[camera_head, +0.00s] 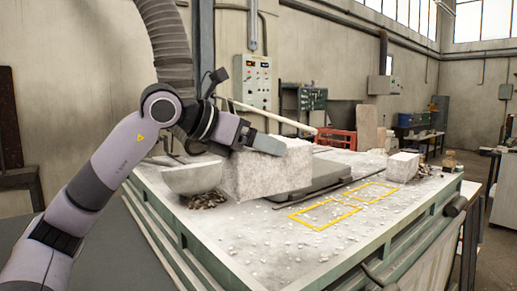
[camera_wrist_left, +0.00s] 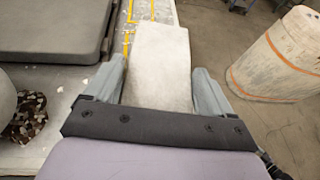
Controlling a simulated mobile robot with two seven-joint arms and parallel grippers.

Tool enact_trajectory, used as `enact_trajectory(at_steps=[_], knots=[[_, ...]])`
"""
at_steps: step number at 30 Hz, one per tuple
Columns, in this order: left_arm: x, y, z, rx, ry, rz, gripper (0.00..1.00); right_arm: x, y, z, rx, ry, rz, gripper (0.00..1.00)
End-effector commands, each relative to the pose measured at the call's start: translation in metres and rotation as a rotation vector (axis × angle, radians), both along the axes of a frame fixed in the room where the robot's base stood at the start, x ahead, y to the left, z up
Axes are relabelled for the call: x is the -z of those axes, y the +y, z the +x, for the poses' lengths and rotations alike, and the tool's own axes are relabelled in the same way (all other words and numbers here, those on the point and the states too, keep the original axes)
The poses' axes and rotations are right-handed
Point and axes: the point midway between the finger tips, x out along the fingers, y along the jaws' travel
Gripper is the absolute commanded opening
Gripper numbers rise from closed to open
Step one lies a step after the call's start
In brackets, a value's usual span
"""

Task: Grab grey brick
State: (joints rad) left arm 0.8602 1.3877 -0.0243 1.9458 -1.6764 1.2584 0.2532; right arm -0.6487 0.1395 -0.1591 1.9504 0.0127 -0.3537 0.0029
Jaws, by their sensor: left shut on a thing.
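The grey brick (camera_head: 268,174) is a large, pale, rough block on the worktable, left of the table's middle in the head view. In the left wrist view the brick (camera_wrist_left: 160,48) lies between the two fingers and extends beyond them. My left gripper (camera_head: 268,146) is at the brick's upper part, with one grey finger showing along its top edge. In the left wrist view my left gripper (camera_wrist_left: 160,80) has a finger on each side of the brick and is shut on it. My right gripper is not in view.
A grey bowl (camera_head: 191,179) rests on dark chips left of the brick. A dark flat slab (camera_head: 325,176) lies behind it. Yellow outlines (camera_head: 325,214) mark the scattered-chip tabletop (camera_head: 262,236). A smaller pale block (camera_head: 403,167) stands at right. A barrel (camera_wrist_left: 280,58) shows beyond the table.

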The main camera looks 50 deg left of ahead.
Motion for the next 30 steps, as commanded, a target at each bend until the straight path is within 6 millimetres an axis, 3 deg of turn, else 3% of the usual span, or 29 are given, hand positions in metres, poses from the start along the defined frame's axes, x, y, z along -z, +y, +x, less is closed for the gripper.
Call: enact_trajectory(at_steps=[30], knots=[[-0.062, 0.001, -0.001, -0.002, -0.014, -0.003, 0.00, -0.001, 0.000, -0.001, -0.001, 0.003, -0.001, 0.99]])
